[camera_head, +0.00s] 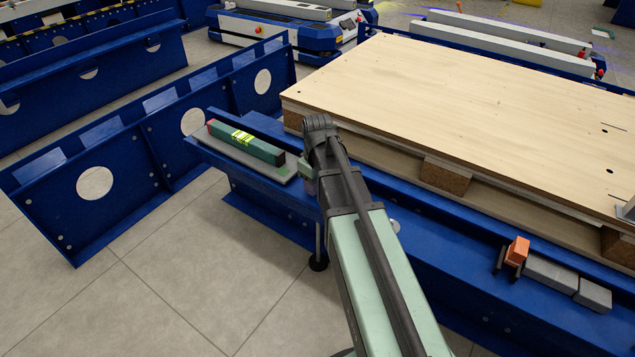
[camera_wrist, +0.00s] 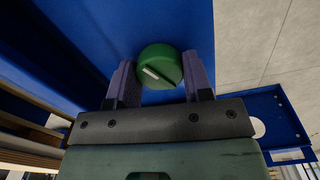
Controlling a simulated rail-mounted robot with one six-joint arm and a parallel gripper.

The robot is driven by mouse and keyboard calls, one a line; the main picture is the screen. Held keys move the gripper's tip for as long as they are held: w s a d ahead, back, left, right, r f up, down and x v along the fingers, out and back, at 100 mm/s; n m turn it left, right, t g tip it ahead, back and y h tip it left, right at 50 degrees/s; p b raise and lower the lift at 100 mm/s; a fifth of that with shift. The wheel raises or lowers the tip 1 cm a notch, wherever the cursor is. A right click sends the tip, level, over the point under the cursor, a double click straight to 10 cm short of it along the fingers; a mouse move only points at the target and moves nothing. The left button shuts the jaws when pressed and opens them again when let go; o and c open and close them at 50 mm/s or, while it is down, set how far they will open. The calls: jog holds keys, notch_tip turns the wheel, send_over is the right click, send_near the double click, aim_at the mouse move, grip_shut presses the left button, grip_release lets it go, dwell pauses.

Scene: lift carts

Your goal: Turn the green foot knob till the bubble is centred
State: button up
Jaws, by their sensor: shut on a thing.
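The green foot knob (camera_wrist: 166,60) is round with a short white mark on its face, in the upper middle of the wrist view. My gripper (camera_wrist: 160,68) is shut on it, one finger on each side. In the head view my arm hides the knob. A green spirit level (camera_head: 262,151) with a red end and yellow vial (camera_head: 241,138) lies on a grey plate (camera_head: 283,179) on the blue beam. The bubble is too small to read. A foot with a dark round pad (camera_head: 318,264) stands on the floor below the beam.
A large wooden board (camera_head: 470,110) on a pallet lies right of my arm. An orange block (camera_head: 517,250) and grey blocks (camera_head: 550,273) sit on the beam at lower right. A blue frame with round holes (camera_head: 110,195) stands at left. Bare floor (camera_head: 175,275) shows at lower left.

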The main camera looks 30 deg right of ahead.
jog(key=m, duration=0.3)
jog(key=shift+m, duration=2.1)
jog(key=o, duration=0.9)
notch_tip(320, 180, up, 11)
jog(key=p, duration=1)
jog(key=shift+f+p, duration=0.1)
jog(key=shift+p, duration=0.3)
